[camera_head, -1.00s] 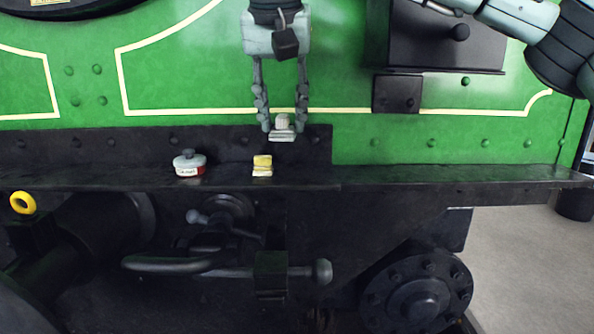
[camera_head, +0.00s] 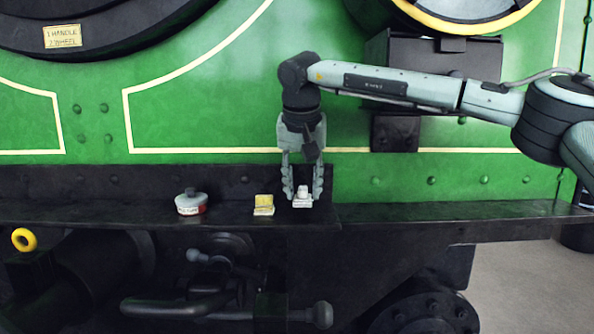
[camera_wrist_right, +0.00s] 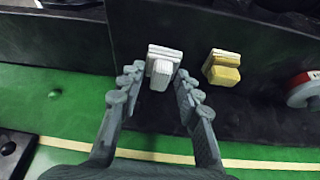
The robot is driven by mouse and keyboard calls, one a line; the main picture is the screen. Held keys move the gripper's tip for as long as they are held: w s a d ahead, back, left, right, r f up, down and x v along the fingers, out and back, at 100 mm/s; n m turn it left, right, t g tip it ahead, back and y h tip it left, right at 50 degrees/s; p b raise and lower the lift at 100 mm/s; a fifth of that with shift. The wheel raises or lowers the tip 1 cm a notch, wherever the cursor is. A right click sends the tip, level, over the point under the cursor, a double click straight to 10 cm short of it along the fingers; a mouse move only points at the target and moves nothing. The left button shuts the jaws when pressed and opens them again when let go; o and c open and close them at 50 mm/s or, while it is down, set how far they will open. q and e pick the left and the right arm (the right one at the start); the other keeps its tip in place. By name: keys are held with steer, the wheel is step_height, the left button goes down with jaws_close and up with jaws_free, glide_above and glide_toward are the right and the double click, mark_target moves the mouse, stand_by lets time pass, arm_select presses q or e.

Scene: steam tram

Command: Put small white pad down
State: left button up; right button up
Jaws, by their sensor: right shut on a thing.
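The small white pad (camera_head: 303,203) has a pale block-like grip on a flat base. My right gripper (camera_head: 303,190) reaches down from above and is shut on it, with a finger on either side. The pad is at the dark ledge (camera_head: 420,212), right of a yellow-and-white pad (camera_head: 264,205). I cannot tell whether its base touches the ledge. In the right wrist view, the white pad (camera_wrist_right: 162,66) shows between the fingertips of my right gripper (camera_wrist_right: 158,80). My left gripper is not in view.
A grey-and-red round tin (camera_head: 190,203) stands on the ledge further left. The yellow pad (camera_wrist_right: 222,68) and part of the tin (camera_wrist_right: 304,89) also show in the right wrist view. The green tram wall (camera_head: 220,110) rises behind. The ledge is clear to the right.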

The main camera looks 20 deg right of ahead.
mark_target(299, 189)
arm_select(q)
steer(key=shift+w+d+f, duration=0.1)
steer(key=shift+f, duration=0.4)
arm_select(e)
steer(key=shift+s+f, duration=0.1)
steer(key=shift+f, duration=0.95)
steer(key=o, duration=1)
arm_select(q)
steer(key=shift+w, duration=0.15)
arm_select(e)
steer(key=shift+f+b, duration=0.35)
steer(key=shift+b, duration=0.3)
steer(key=v, duration=0.6)
steer(key=shift+w+a+r+p, duration=0.2)
steer(key=shift+a+r+p, duration=0.1)
steer(key=shift+r+p, duration=0.15)
steer(key=shift+s+r, duration=0.25)
steer(key=shift+r, duration=0.45)
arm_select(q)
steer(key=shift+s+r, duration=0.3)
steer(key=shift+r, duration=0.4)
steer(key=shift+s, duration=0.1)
arm_select(e)
steer(key=shift+f, duration=0.1)
